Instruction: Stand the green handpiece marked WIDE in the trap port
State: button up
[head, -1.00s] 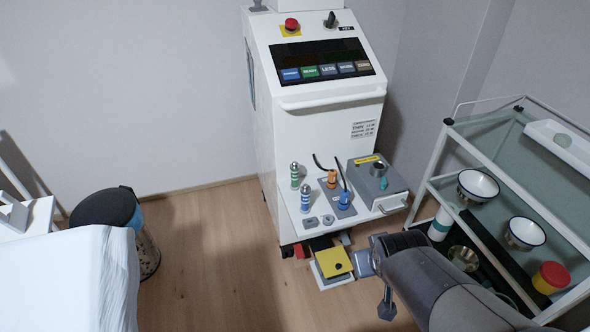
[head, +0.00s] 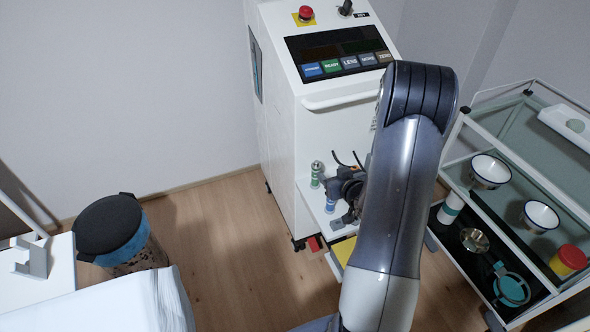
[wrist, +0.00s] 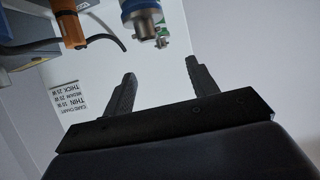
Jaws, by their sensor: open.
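The green-banded handpiece (head: 316,175) stands upright at the left of the machine's white shelf (head: 308,190). It also shows small near the top middle of the wrist view (wrist: 163,40); its marking is not legible. A blue-banded handpiece (head: 329,204) stands in front of it and looms larger in the wrist view (wrist: 143,18). My gripper (head: 338,183) is over the shelf close to these handpieces. Its two fingers (wrist: 162,80) are apart with nothing between them; the green handpiece appears beyond the gap. The trap port is hidden behind my arm.
An orange handpiece (wrist: 72,25) with a black cable is close by, at the left of the wrist view. The machine's panel (head: 340,55) rises behind the shelf. A trolley (head: 470,180) with bowls stands right. A yellow pedal (head: 345,250) lies below.

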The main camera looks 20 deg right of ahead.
aim_at(318, 164)
jog(key=shift+w+a+f, duration=0.1)
jog(key=shift+w+f, duration=0.1)
jog(key=shift+w, duration=0.05)
jog(key=x, duration=0.4)
jog(key=shift+w+a+f, duration=0.1)
jog(key=shift+w, duration=0.2)
jog(key=shift+p+x, duration=0.4)
jog(key=shift+x, duration=2.7)
jog(key=shift+f, duration=0.1)
grip_shut()
